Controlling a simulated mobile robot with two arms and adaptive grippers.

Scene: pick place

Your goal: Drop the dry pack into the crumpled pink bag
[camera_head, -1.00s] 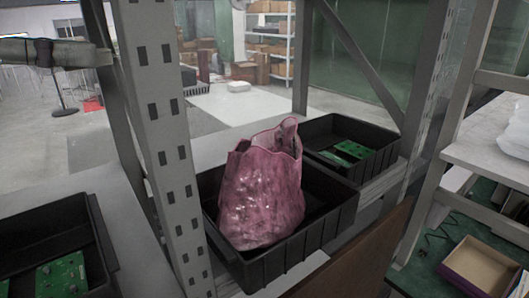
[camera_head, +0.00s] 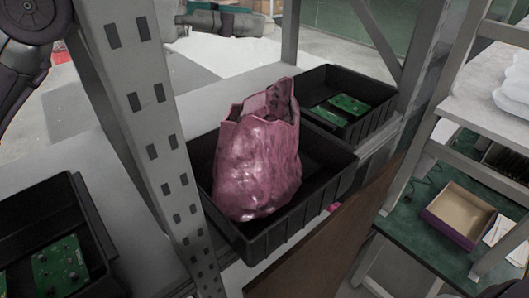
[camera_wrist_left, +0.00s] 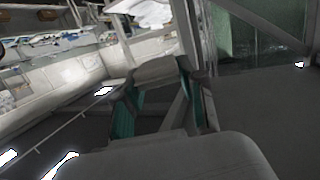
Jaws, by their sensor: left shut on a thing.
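The crumpled pink bag (camera_head: 258,165) stands upright in a black bin (camera_head: 300,235) at the middle of the head view, its jagged mouth open upward. My left gripper (camera_head: 232,20) is at the top of the head view, beyond and above the bag and apart from it. In the left wrist view, my left gripper (camera_wrist_left: 160,88) has its teal-lined fingers shut on a pale grey thing, the dry pack (camera_wrist_left: 155,71), seen at the fingertips. The pack's outline is hard to make out in the head view. My right gripper is in neither view.
A grey perforated post (camera_head: 160,120) stands left of the bag, in front of my left arm. Black bins with green circuit boards (camera_head: 345,104) sit behind right and at lower left (camera_head: 60,266). An open cardboard box (camera_head: 460,212) lies on the right shelf.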

